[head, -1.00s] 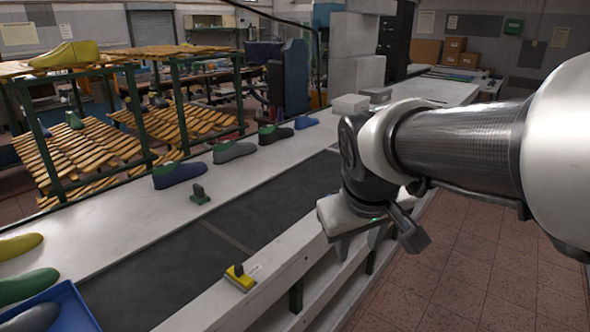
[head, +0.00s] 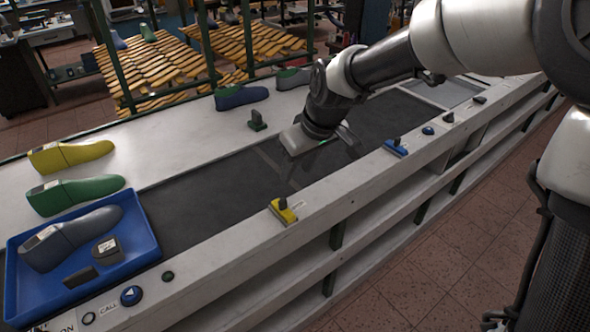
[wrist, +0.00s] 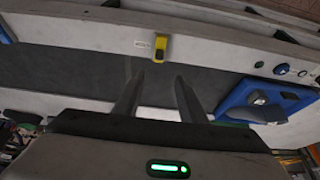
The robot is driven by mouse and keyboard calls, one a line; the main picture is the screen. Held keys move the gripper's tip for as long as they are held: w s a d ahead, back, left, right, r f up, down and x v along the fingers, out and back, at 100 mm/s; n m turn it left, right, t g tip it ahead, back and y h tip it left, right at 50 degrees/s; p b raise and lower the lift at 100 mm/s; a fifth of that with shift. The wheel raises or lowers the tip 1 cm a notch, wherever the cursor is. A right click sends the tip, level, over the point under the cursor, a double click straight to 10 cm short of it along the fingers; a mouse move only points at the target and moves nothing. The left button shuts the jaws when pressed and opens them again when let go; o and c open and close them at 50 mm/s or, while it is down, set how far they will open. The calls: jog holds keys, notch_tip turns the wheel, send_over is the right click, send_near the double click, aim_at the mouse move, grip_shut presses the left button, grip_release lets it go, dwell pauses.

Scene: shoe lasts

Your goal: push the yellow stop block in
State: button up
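The yellow stop block (head: 283,211) sits on the front rail of the bench, with a dark knob on top and a pale slotted plate beside it. In the wrist view the yellow stop block (wrist: 160,46) is beyond the fingertips, near the top middle. My gripper (head: 340,142) is over the dark belt, behind and to the right of the block in the head view. In the wrist view its two fingers (wrist: 155,80) stand apart with nothing between them. The gripper does not touch the block.
A blue tray (head: 148,254) with a grey last stands at the left. A blue stop block (head: 396,147) sits farther along the rail. The belt around the block is clear.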

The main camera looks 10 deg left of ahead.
aim_at(283, 201)
jog(key=x, duration=1.6)
jog(key=shift+d+f+b, duration=0.1)
jog(key=shift+f+b, duration=0.3)
jog(key=shift+f, duration=0.05)
grip_shut()
